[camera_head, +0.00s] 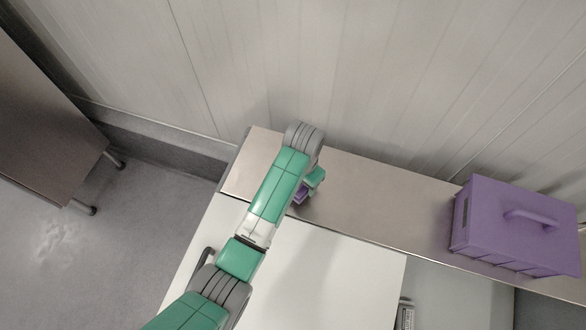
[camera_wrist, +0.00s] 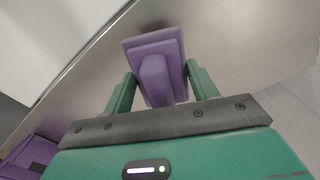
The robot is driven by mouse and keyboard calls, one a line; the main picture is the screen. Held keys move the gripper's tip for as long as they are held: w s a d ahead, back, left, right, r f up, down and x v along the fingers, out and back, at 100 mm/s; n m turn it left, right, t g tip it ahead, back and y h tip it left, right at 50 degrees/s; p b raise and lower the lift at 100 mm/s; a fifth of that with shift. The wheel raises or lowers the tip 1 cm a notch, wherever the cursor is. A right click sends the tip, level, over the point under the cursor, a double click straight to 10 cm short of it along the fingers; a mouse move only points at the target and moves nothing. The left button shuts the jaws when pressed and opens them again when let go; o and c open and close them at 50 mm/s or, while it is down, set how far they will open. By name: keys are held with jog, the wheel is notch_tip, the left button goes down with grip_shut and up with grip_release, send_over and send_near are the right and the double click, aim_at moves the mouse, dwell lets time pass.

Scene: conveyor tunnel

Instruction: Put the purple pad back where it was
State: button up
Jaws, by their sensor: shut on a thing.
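The purple pad (camera_wrist: 158,46) has a flat plate and a raised block on it. My gripper (camera_wrist: 160,80) is shut on it, with a green finger on each side of the raised block in the wrist view. In the head view my gripper (camera_head: 313,184) is over the left part of the metal bench (camera_head: 375,205), and only a small piece of the pad (camera_head: 300,196) shows beside it. My arm hides the rest of the pad. I cannot tell whether the pad touches the bench.
A purple box with a top handle (camera_head: 510,228) stands on the bench at the right. A white surface (camera_head: 335,265) lies in front of the bench. A corrugated wall (camera_head: 330,80) rises behind it. The bench between my gripper and the box is clear. A brown table (camera_head: 45,125) stands at far left.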

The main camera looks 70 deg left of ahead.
jog(key=a, duration=0.4)
jog(key=a+b, duration=0.1)
jog(key=a, duration=0.1)
jog(key=shift+f, duration=0.3)
jog(key=shift+a+f+b, duration=0.2)
jog(key=shift+f+b, duration=0.1)
jog(key=shift+f, duration=0.6)
jog(key=shift+a+f+b, duration=0.15)
jog(key=shift+f+b, duration=0.15)
jog(key=shift+f, duration=0.55)
jog(key=shift+f, duration=0.1)
jog(key=o, duration=1.3)
notch_tip(320, 180, up, 12)
jog(key=p, duration=0.2)
jog(key=shift+p, duration=0.4)
